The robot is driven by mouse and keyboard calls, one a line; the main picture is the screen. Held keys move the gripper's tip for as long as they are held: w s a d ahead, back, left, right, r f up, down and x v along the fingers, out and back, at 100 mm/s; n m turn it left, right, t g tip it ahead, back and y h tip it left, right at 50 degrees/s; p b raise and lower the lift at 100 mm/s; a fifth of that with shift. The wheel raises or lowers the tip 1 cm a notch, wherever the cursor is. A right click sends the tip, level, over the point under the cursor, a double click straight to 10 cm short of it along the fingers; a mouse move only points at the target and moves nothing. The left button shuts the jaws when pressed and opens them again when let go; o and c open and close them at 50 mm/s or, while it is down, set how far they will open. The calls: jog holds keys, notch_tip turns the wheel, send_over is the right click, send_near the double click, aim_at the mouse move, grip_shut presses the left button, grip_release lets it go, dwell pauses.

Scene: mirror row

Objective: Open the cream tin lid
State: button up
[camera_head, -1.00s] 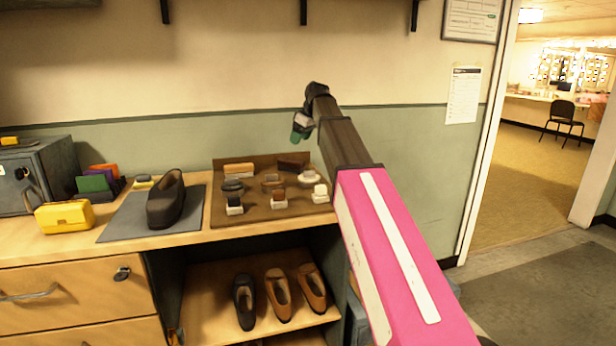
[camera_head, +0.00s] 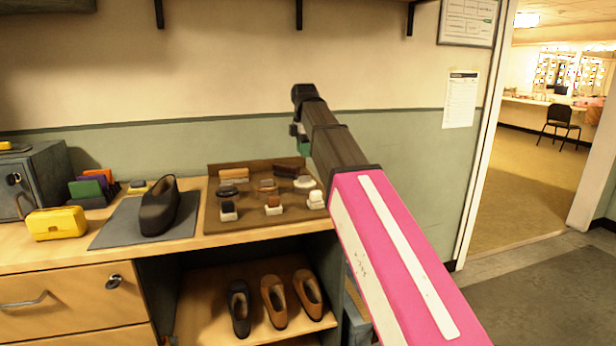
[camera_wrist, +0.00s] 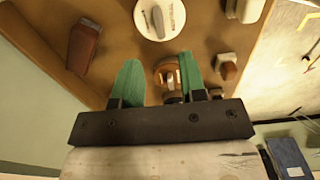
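A brown mat (camera_head: 212,217) on the bench top carries shoe brushes and small round tins. A white round tin (camera_head: 304,182) lies in its middle row, at the right; in the wrist view this tin (camera_wrist: 160,30) shows a pale top with a raised strip. A brown round tin (camera_head: 267,185) sits left of it. I cannot tell for certain which one is the cream tin. My gripper (camera_wrist: 160,70) is open and empty, its green fingers above the mat. The brown tin (camera_wrist: 170,76) shows between them in the wrist view, partly hidden. In the head view my forearm hides most of my gripper (camera_head: 301,146).
A grey mat with a dark shoe (camera_head: 158,208), coloured cloths (camera_head: 92,188), a yellow box (camera_head: 56,223) and a grey metal box (camera_head: 38,180) stand to the left. Brushes flank the tins closely. A doorway opens at right.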

aim_at(305, 180)
notch_tip(305, 180, down, 9)
jog(key=shift+f, duration=0.15)
dwell(0.4)
grip_shut()
jog(key=shift+w, duration=0.1)
